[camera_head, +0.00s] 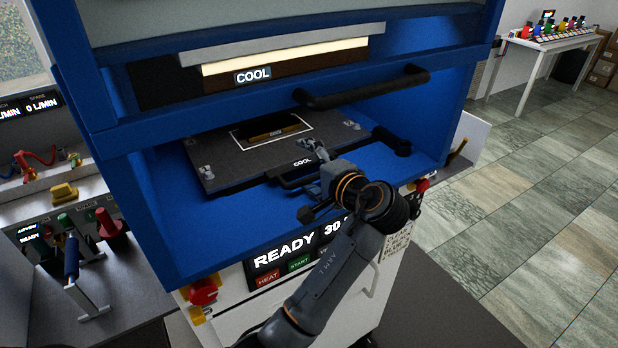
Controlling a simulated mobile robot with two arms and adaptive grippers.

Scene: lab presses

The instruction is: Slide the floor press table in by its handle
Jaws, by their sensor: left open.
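The press table (222,163) is a dark grey plate inside the blue press frame, with a "COOL" label on its front edge. Its dark handle (290,183) runs along the front edge, and its right part is hidden behind my gripper. My left gripper (309,182) is open at the front of the table, with its fingers near the handle. I cannot tell whether they touch it. My right gripper is not in view.
A dark block (268,129) lies in a white outline on the table. A thick black bar (362,88) spans above it. The upper platen (285,60) is overhead. A control panel (290,250) and red button (203,291) are below. Open tiled floor (535,190) lies right.

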